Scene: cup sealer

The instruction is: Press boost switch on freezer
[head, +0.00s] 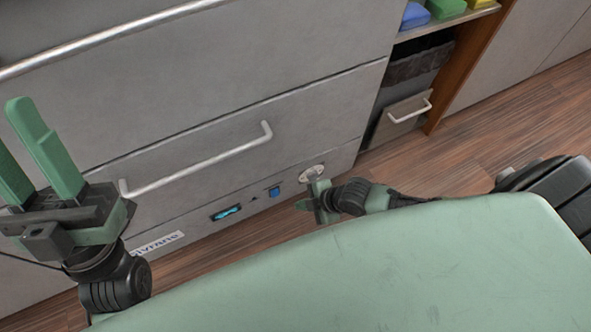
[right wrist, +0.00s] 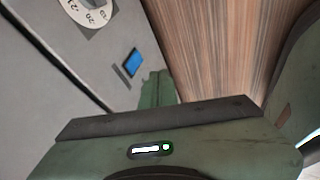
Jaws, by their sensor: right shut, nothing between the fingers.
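The freezer (head: 185,125) is a grey drawer unit. Its low front panel carries a small blue switch (head: 274,191), a round white dial (head: 312,173) and a dark display with cyan light (head: 227,213). My right gripper (head: 303,204) is shut and empty, low in front of the panel, below the dial and right of the blue switch. In the right wrist view the shut green fingers (right wrist: 158,88) show just right of and below the blue switch (right wrist: 132,63); contact cannot be told. The dial (right wrist: 92,10) is at the top left. My left gripper (head: 14,130) is open and empty at the left.
A long bar handle (head: 200,165) sticks out above the panel. A shelf with coloured items (head: 445,8) and a bin-like drawer (head: 405,115) stand right of the freezer. Wooden floor (head: 470,150) lies open at the right.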

